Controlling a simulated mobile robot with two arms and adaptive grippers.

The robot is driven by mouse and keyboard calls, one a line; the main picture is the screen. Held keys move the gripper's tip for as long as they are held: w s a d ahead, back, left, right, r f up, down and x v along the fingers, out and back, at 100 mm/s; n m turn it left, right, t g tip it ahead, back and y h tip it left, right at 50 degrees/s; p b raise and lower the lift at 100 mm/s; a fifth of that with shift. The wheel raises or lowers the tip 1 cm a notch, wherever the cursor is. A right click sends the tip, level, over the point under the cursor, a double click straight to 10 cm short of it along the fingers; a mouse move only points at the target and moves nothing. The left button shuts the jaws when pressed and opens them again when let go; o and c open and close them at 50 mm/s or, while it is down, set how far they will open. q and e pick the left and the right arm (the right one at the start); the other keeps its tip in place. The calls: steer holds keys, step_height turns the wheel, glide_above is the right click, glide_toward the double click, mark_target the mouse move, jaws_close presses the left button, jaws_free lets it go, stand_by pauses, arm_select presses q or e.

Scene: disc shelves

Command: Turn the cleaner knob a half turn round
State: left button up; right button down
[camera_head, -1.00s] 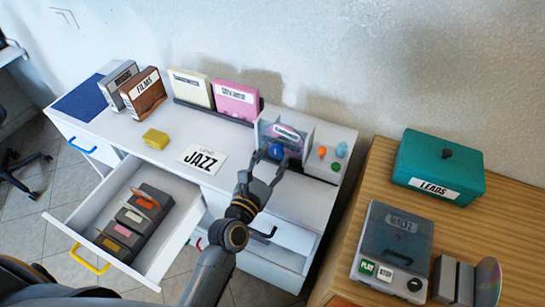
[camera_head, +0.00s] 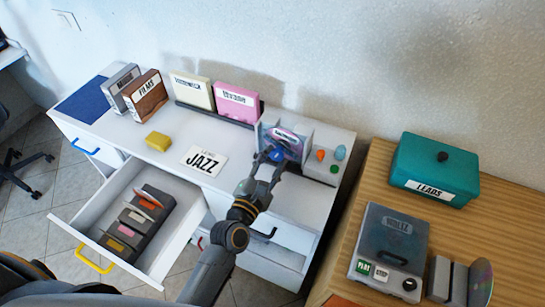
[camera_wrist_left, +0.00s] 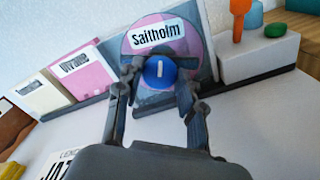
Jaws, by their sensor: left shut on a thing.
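The blue cleaner knob (camera_head: 276,155) is on the front of the disc cleaner (camera_head: 306,136), at the right end of the white desk. In the left wrist view the knob (camera_wrist_left: 160,72) is round, with a short white mark that stands about upright. Behind it is a pink disc (camera_wrist_left: 192,50) labelled "Saltholm". My left gripper (camera_head: 269,160) reaches the knob from the front. In the left wrist view its fingers (camera_wrist_left: 160,84) are on both sides of the knob, shut on it. My right gripper is not in view.
Orange, light blue and green pieces (camera_head: 334,156) sit on a white block right of the cleaner. Cream (camera_head: 192,91) and pink (camera_head: 237,102) cases stand to its left. A JAZZ card (camera_head: 204,160) lies on the desk. A drawer (camera_head: 95,215) is pulled out. A wooden table (camera_head: 345,262) is at right.

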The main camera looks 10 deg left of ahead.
arm_select(q)
steer(key=m+p, duration=0.1)
steer(key=m, duration=0.3)
steer(key=m+p, duration=0.2)
steer(key=m, duration=0.2)
steer(key=m+p, duration=0.1)
steer(key=m, duration=0.4)
steer(key=shift+p, duration=0.4)
steer(key=m+p, duration=0.1)
steer(key=m, duration=0.3)
steer(key=m+p, duration=0.1)
steer(key=m, duration=0.3)
steer(key=shift+f, duration=0.1)
steer(key=m+p, duration=0.1)
steer(key=m, duration=0.2)
steer(key=shift+m, duration=0.4)
steer(key=m, duration=0.6)
steer(key=shift+f+p, duration=0.1)
steer(key=shift+p, duration=0.25)
steer(key=o, duration=1.2)
